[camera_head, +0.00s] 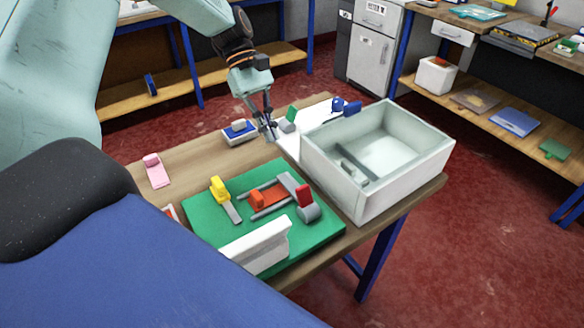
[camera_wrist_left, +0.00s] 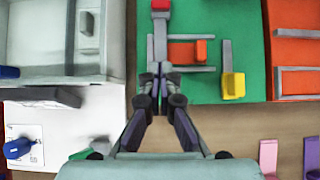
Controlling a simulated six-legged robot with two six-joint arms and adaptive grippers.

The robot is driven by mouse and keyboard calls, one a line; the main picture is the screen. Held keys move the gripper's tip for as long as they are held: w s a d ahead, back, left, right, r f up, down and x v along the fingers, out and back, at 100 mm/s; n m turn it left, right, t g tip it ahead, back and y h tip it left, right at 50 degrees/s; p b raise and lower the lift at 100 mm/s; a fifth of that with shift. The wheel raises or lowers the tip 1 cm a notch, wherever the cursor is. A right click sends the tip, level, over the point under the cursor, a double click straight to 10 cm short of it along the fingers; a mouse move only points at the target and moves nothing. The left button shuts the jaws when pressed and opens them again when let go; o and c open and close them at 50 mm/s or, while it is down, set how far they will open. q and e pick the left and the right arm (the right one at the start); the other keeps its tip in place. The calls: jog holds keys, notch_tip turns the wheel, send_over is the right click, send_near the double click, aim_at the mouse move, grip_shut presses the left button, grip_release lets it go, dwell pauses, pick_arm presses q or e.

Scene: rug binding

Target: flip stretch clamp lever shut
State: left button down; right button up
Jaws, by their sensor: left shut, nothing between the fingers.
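My left gripper (camera_head: 271,134) is shut and empty, pointing down just beyond the far edge of the green board (camera_head: 325,232). On the board, a grey bar (camera_head: 288,182) with a red block (camera_head: 304,196) stands beside an orange block (camera_head: 257,200) between grey rails. A second grey bar (camera_head: 235,213) has a yellow block (camera_head: 220,189) at its end. In the left wrist view my closed fingertips (camera_wrist_left: 160,72) overlap the near end of the red-tipped bar (camera_wrist_left: 161,40); contact cannot be told. Which bar is the stretch clamp lever is not clear. My right gripper is out of view.
A white open box (camera_head: 335,180) stands right of the board. A blue-topped item (camera_head: 239,130), a green block (camera_head: 291,113) and a pink item (camera_head: 154,168) are on the table. Bare wood lies behind the board.

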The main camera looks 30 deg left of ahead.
aim_at(305, 200)
pick_arm(q)
jog(key=b+x, duration=0.1)
jog(key=x, duration=0.9)
jog(key=shift+a, duration=0.1)
jog(key=shift+s+d+r, duration=0.25)
jog(key=shift+d+r, duration=0.05)
jog(key=shift+d, duration=0.2)
jog(key=shift+s+d+r, duration=0.3)
jog(key=shift+d+r, duration=0.05)
jog(key=shift+d, duration=0.2)
jog(key=shift+s+d+r, duration=0.15)
jog(key=shift+d+r, duration=0.1)
jog(key=shift+d, duration=0.4)
jog(key=shift+a+f, duration=0.1)
jog(key=shift+a, duration=0.15)
jog(key=shift+d, duration=0.1)
